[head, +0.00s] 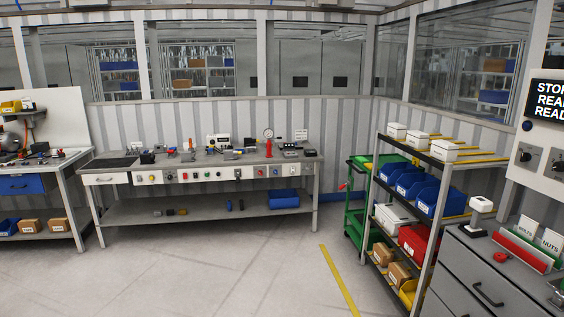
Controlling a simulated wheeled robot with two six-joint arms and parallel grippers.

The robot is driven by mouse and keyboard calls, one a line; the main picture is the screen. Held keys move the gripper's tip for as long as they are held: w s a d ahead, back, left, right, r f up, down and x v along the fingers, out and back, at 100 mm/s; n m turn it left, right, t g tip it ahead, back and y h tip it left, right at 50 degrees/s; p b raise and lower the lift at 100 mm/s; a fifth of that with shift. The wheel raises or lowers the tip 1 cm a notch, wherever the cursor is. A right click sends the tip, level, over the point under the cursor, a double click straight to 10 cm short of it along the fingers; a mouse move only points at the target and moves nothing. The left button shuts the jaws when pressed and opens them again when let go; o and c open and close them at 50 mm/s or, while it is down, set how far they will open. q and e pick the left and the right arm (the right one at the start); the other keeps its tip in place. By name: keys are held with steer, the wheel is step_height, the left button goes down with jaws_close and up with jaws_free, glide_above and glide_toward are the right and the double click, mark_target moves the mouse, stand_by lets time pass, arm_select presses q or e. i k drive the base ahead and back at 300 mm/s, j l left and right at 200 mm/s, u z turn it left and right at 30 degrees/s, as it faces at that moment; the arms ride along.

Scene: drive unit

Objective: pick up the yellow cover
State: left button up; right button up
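I cannot make out a yellow cover for certain in the head view. A yellow item (10,106) sits on a small raised shelf at the far left, beside a white piece. Small parts too small to identify lie on the long workbench (130,162) at the back. Neither of my grippers is in view.
A shelf rack (427,201) with white boxes, blue bins (439,201) and a red bin (416,240) stands at the right. A grey drawer cabinet (486,284) fills the lower right. Another bench stands at the far left. The floor (220,265) in the middle is clear.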

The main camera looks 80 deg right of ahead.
mark_target(369, 166)
steer(key=z, duration=3.45)
